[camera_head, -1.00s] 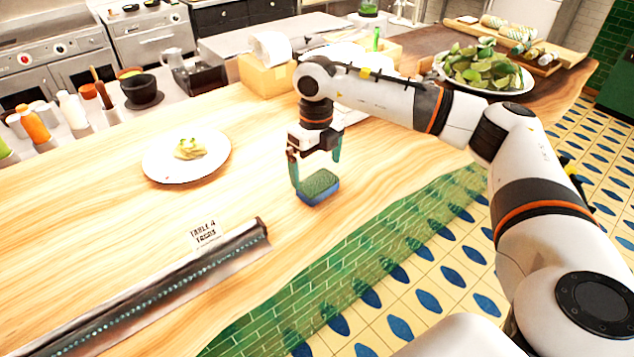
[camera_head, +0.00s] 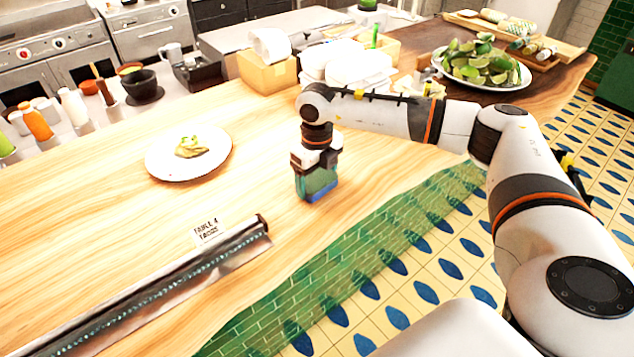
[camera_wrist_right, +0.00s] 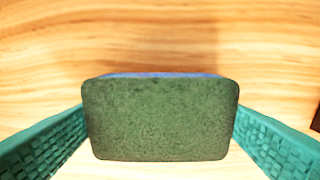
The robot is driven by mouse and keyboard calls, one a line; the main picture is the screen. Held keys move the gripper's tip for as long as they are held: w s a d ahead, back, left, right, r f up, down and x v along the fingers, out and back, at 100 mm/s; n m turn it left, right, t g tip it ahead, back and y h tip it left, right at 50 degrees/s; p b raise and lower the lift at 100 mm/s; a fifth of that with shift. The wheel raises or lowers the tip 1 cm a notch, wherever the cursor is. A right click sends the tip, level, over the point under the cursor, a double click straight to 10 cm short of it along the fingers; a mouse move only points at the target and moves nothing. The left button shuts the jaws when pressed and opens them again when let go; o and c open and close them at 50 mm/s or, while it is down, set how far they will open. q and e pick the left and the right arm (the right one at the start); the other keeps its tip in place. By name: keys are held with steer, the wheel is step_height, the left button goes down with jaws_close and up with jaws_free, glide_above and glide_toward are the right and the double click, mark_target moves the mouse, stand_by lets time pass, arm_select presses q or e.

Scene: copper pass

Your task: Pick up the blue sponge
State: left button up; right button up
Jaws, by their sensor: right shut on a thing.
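The blue sponge (camera_head: 318,191) with a green scrubbing top is on the wooden counter near its front edge, in the head view. In the right wrist view the sponge's green face (camera_wrist_right: 160,118) fills the middle, with a thin blue strip along its far edge. My right gripper (camera_head: 316,186) reaches down over it with its teal fingers on either side. The right gripper is shut on the sponge. Whether the sponge's underside touches the counter is hard to tell. My left gripper is not in view.
A white plate (camera_head: 160,165) with food is at left. Boxes (camera_head: 268,76) and a plate of limes (camera_head: 490,84) are behind. The counter around the sponge is bare.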

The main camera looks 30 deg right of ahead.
mark_target(317, 178)
step_height(317, 178, up, 10)
steer(key=b, duration=0.3)
stand_by(0.3)
steer(key=shift+o, duration=1.3)
steer(key=shift+c, duration=1.1)
